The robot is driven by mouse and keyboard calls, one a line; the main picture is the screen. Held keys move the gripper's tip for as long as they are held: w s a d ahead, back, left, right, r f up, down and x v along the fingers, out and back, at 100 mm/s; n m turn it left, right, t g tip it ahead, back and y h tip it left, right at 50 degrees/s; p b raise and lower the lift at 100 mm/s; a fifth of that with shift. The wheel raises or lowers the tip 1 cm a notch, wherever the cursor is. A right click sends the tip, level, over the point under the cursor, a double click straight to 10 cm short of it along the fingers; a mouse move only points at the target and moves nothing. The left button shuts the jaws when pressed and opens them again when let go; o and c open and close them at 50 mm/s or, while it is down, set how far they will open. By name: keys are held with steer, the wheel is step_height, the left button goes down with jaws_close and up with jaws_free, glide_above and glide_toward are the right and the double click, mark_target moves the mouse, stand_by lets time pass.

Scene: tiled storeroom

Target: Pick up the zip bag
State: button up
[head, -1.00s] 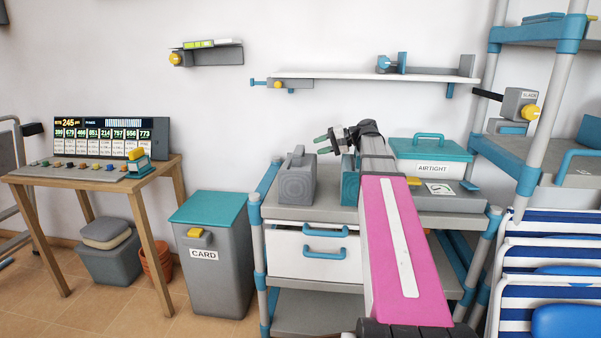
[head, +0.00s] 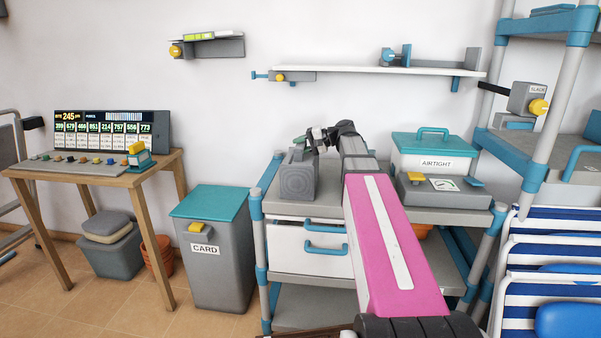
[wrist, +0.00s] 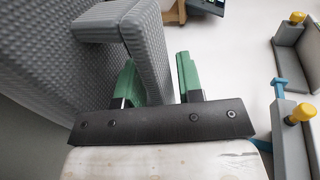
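No object in view is plainly recognisable as a zip bag. A grey textured block with a raised handle (head: 297,182) stands at the left end of the cart top. In the wrist view its ribbed body (wrist: 40,80) fills the left side, and its grey handle (wrist: 145,45) reaches between my fingers. My gripper (head: 316,137) is at the top of this block in the head view. In the wrist view my gripper (wrist: 157,65) has its two green fingers apart, one on each side of the handle. A gap shows beside the right finger, so it is not closed on it.
The AIRTIGHT box (head: 421,163) and a grey scale-like unit (head: 445,196) stand at the cart's right. A wall shelf (head: 390,71) hangs above. A rack post (head: 540,135) rises at right.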

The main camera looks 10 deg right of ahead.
steer(key=shift+x, duration=0.95)
jaws_close()
